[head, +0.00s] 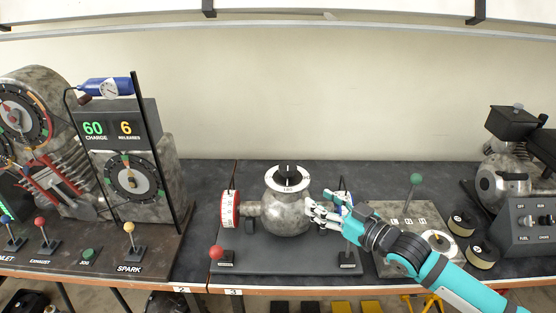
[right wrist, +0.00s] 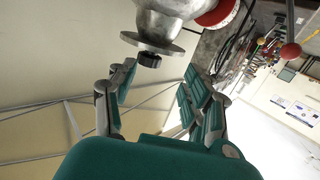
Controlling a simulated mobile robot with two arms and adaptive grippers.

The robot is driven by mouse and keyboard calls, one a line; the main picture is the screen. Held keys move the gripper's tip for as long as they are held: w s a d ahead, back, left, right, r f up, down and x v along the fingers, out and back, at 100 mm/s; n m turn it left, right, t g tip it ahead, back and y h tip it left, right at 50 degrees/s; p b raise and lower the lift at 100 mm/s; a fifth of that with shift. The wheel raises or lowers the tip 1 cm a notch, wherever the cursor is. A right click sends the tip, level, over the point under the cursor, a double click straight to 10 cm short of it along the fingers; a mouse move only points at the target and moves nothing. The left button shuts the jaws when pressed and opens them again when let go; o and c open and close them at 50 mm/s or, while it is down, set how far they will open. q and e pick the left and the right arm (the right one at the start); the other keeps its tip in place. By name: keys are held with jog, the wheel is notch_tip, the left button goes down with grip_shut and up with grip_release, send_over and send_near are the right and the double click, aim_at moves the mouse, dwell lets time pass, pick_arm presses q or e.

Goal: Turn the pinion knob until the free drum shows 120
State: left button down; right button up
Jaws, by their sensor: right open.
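The pinion knob (head: 289,172) is black and sits on a white dial ring on top of a round grey metal housing (head: 286,212). In the right wrist view the knob (right wrist: 149,60) and its disc lie just beyond the fingertips, apart from them. A red-rimmed white drum (head: 230,209) is on the housing's left; its marks are too small to read. A blue-edged part (head: 347,197) on the right is mostly hidden by my right gripper. My right gripper (head: 313,212) is open, in front of the housing's right side. My left gripper is out of view.
A red-balled lever (head: 216,253) stands at the base's front left. A grey panel with a green-knobbed lever (head: 416,180) and two dark rolls (head: 461,224) are to the right. A dial console (head: 133,180) with several levers stands left. Some dark bench top is free between.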

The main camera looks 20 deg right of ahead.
aim_at(282, 163)
jog(key=shift+t, duration=0.4)
jog(key=r+x, duration=0.1)
jog(key=x, duration=0.5)
jog(key=r+p+x, duration=0.1)
jog(key=x, duration=0.4)
jog(key=d+r+x, duration=0.1)
jog(key=x, duration=0.5)
jog(key=shift+w+a+p, duration=0.15)
jog(key=shift+w+p, duration=0.25)
jog(key=shift+w, duration=0.15)
jog(key=shift+c, duration=0.4)
jog(key=c, duration=0.7)
jog(key=shift+w+a+f, duration=0.1)
jog(key=shift+f, duration=0.05)
grip_shut()
